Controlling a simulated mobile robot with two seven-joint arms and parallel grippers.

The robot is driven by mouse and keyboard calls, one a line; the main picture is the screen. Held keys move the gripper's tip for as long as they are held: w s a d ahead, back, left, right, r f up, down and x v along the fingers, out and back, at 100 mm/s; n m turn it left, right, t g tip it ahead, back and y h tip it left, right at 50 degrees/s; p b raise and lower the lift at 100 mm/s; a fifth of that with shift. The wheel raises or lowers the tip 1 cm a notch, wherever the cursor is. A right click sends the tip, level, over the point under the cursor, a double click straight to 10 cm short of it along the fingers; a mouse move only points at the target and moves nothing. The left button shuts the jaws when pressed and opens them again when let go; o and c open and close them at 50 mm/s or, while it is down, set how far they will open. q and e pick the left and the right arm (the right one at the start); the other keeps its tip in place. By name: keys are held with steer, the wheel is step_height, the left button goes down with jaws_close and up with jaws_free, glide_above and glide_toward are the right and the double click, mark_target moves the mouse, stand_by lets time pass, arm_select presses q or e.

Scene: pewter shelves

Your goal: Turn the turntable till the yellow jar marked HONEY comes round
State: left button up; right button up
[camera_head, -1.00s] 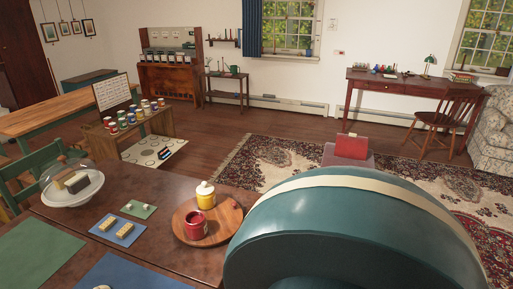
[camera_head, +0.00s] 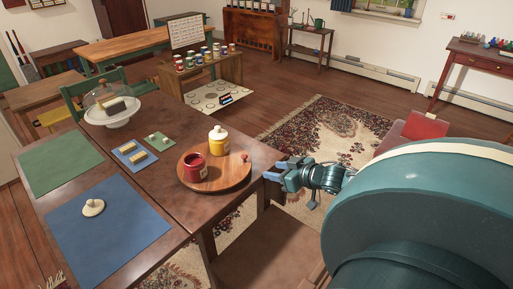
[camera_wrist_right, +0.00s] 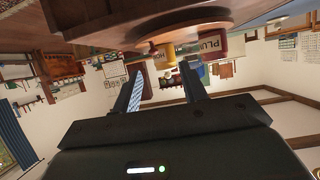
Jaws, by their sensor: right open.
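The round wooden turntable (camera_head: 215,180) lies on the brown table near its right edge. It carries a yellow jar (camera_head: 218,142) with a white lid at the back and a red jar (camera_head: 195,168) at the front left. A small reddish knob (camera_head: 245,157) stands at its right rim. My right gripper (camera_head: 275,171) is open and empty, just right of the turntable and apart from it. My left gripper is out of view.
The table (camera_head: 170,205) also holds a glass-domed cake stand (camera_head: 120,122), green and blue mats, and small boards with yellow blocks. A white knob-like piece (camera_head: 93,208) lies on the blue mat. A red-backed chair (camera_head: 420,127) stands to the right, behind my arm.

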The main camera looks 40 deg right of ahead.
steer(key=d+r, duration=0.1)
steer(key=d, duration=0.1)
steer(key=b, duration=0.3)
glide_toward(244, 155)
steer(key=shift+b+x, duration=0.45)
steer(key=shift+x, duration=2.75)
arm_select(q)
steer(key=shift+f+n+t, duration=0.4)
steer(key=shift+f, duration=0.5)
arm_select(e)
steer(key=shift+w+f, duration=0.25)
steer(key=shift+w, duration=0.15)
steer(key=shift+c, duration=0.5)
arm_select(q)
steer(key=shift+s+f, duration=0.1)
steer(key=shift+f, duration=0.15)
arm_select(e)
jaws_close()
